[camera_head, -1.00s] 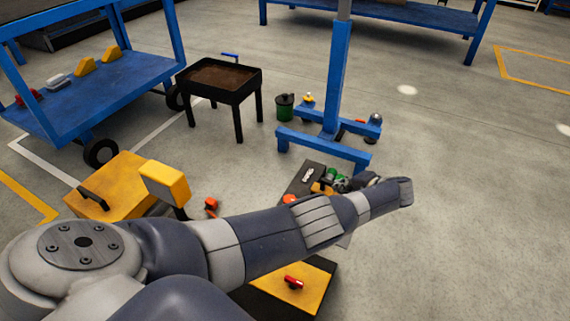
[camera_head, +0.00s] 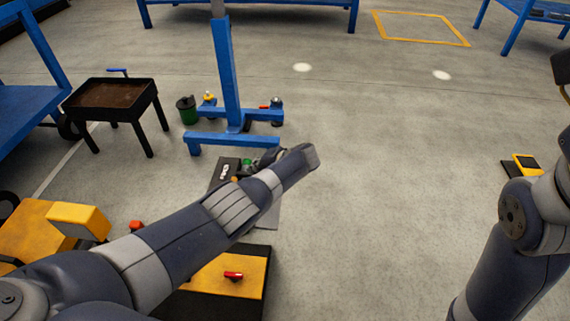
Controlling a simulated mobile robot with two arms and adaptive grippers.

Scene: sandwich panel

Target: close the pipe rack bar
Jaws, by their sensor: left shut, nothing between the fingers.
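No pipe rack bar can be made out for certain. A blue stand (camera_head: 229,85) with an upright post and a grey upper pole rises from the floor left of centre; I cannot tell whether it is part of the rack. My left arm reaches in from the lower left. My left gripper (camera_head: 265,159) is small and mostly hidden behind the arm's end link, in front of the stand's foot. It is shut and holds nothing. My right arm enters at the right edge, its gripper out of the frame.
A black tray table (camera_head: 108,94) stands at left beside a blue cart (camera_head: 22,112). A green can (camera_head: 187,110) is by the stand.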

